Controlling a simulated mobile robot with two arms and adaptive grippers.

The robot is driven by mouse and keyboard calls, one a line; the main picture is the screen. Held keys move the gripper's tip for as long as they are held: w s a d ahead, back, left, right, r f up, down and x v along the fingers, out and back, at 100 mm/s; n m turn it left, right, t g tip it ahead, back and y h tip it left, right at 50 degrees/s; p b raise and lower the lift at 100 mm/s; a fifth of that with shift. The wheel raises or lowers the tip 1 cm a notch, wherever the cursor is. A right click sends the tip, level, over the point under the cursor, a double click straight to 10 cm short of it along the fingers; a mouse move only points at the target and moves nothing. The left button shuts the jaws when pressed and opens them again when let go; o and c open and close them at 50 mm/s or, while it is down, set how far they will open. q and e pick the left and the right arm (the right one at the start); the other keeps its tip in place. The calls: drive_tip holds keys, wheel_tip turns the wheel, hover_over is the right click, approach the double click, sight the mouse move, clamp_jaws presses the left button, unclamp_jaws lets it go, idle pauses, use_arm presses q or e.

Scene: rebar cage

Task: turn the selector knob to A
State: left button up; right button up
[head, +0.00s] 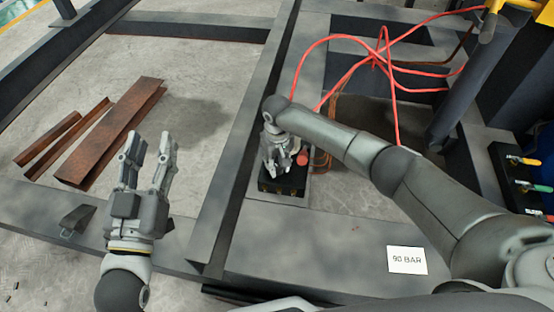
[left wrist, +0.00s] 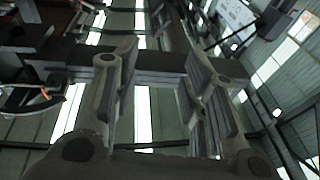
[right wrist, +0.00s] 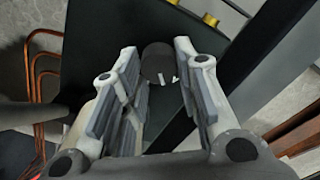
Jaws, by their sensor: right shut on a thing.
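A black control box (head: 268,188) sits on the grey steel frame near the middle of the head view. My right gripper (head: 281,158) is over this box, pointing down. In the right wrist view the dark round selector knob (right wrist: 156,62), with small white marks, stands between the fingertips of my right gripper (right wrist: 157,66), which is shut on it. The fingers hide the knob in the head view, and I cannot read its setting or any letter. My left gripper (head: 148,150) is open and empty, raised at the left, away from the box.
A red button (head: 302,159) is beside my right gripper. Red hoses (head: 318,40) loop behind it. Rusty steel sections (head: 112,135) lie at the left. A "90 BAR" card (head: 407,260) lies on the frame. Coloured valves (head: 525,185) are at the right edge.

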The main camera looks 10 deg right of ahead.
drive_tip(key=shift+s+p, duration=0.2)
drive_tip(key=shift+p, duration=0.55)
drive_tip(key=shift+s+f, duration=0.1)
drive_tip(key=shift+f, duration=0.05)
use_arm(q)
wheel_tip(320, 180, down, 8)
drive_tip(key=a+g+y, duration=0.1)
drive_tip(key=g, duration=0.3)
drive_tip(key=shift+s+a+g, duration=0.15)
drive_tip(key=shift+s+g, duration=0.05)
drive_tip(key=shift+g, duration=0.1)
drive_tip(key=shift+r, duration=0.1)
use_arm(e)
drive_tip(key=shift+s+f, duration=0.1)
drive_tip(key=o, duration=0.8)
drive_tip(key=shift+o, duration=1.1)
drive_tip(key=shift+r, duration=0.2)
